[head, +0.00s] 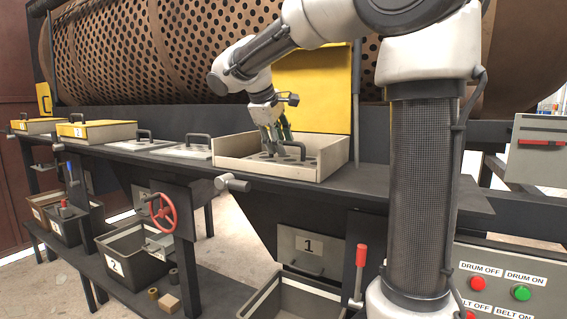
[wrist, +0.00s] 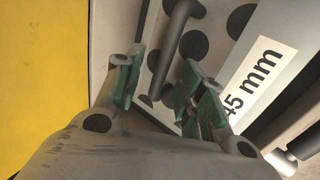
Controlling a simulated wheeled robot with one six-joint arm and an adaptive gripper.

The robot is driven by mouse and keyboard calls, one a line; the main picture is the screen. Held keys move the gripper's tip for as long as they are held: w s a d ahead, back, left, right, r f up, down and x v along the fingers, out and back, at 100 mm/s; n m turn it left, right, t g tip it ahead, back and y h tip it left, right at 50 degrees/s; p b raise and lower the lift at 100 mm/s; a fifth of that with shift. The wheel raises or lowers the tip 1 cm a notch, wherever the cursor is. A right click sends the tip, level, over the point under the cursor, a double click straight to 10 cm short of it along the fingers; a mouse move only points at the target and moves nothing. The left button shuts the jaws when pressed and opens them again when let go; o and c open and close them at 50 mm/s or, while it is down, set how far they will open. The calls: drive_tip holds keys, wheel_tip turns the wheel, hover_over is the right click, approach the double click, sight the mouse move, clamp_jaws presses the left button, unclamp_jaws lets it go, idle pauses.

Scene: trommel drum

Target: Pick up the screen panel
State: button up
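The screen panel (head: 266,157) is a pale plate with large dark round holes and a black bar handle (head: 293,149). It lies inside an open beige box (head: 318,172) whose yellow lid (head: 318,90) stands up behind. My gripper (head: 276,142) points down into the box over the panel. In the wrist view my gripper (wrist: 160,88) has its green fingertips spread apart. The handle (wrist: 175,48) shows between and beyond them, with no visible contact. The holed panel (wrist: 197,45) and a "45 mm" label (wrist: 250,75) also show there.
Two pale plates with black handles (head: 145,141) (head: 195,147) lie on the dark bench (head: 380,180) left of the box. Yellow-lidded boxes (head: 95,131) stand farther left. The perforated drum (head: 200,45) is behind. A red handwheel (head: 161,213) and bins (head: 130,255) are below.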

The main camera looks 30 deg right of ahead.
sight(277, 160)
clamp_jaws()
drive_tip(key=shift+r, duration=0.1)
idle(0.3)
drive_tip(key=shift+a+r, duration=0.15)
drive_tip(key=shift+r, duration=0.05)
wheel_tip(277, 160, up, 7)
drive_tip(key=s+a, duration=1.1)
drive_tip(key=a, duration=0.5)
drive_tip(key=shift+a+f, duration=0.15)
drive_tip(key=shift+f, duration=0.15)
